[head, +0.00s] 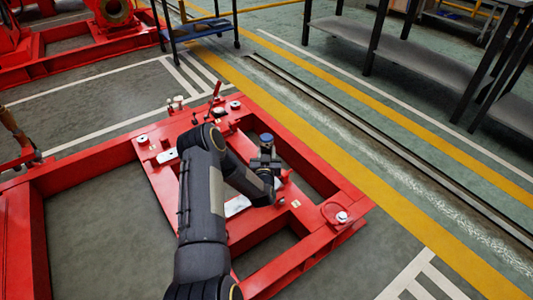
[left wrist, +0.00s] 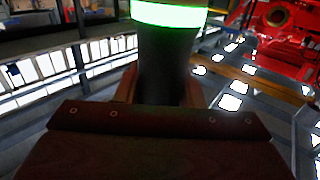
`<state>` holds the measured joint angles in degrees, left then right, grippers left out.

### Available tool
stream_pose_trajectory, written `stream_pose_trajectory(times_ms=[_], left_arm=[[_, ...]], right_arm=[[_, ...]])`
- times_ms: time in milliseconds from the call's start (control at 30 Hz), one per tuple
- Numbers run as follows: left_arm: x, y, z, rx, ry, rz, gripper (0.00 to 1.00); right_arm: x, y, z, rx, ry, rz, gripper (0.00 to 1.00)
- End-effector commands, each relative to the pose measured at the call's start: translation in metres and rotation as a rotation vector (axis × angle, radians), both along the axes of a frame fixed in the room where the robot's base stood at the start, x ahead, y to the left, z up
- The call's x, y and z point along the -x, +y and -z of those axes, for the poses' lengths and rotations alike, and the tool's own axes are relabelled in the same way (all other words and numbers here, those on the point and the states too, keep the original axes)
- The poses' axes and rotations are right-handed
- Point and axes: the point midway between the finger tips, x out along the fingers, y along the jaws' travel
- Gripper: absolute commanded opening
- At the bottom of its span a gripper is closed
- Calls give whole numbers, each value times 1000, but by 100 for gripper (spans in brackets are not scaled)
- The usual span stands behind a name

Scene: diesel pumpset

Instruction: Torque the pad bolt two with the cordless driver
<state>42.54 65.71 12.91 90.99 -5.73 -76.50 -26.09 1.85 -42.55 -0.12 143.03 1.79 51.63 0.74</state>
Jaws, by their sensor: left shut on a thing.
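My left gripper (head: 264,168) is over the red base frame (head: 300,262) in the head view. It is shut on a dark upright tool, likely the cordless driver (head: 266,140), with a bluish top. In the left wrist view the driver (left wrist: 164,62) is a dark cylinder with a glowing green band, between the fingers of the gripper (left wrist: 162,92). Its lower end and tip are hidden. Bolt-like fittings sit on the frame, including a front-right one (head: 342,216), a back one (head: 236,105) and a left one (head: 143,139). I cannot tell which is pad bolt two. My right gripper is not in view.
A red upright lever (head: 214,92) stands near the frame's back edge. A blue cart (head: 200,27) stands behind it. Grey shelving (head: 430,68) is at the upper right. Another red machine base (head: 80,62) is at the upper left. Floor right of the frame is clear.

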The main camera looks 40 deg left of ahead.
Motion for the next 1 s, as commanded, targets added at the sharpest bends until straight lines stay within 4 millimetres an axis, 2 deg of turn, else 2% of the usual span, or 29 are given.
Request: stream_pose_trajectory(times_ms=[33,433,833,933,1000], left_arm=[[-1,0,-8,-3,-4,0,0],[-1,1,-35,-5,-6,-1,0],[-1,0,-37,-4,-6,0,0],[-2,-10,-38,-4,-4,19,0],[-3,-26,-40,-4,-2,49,0]], right_arm=[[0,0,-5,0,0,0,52],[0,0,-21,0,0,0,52],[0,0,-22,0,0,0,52],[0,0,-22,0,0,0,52],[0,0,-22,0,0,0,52]])
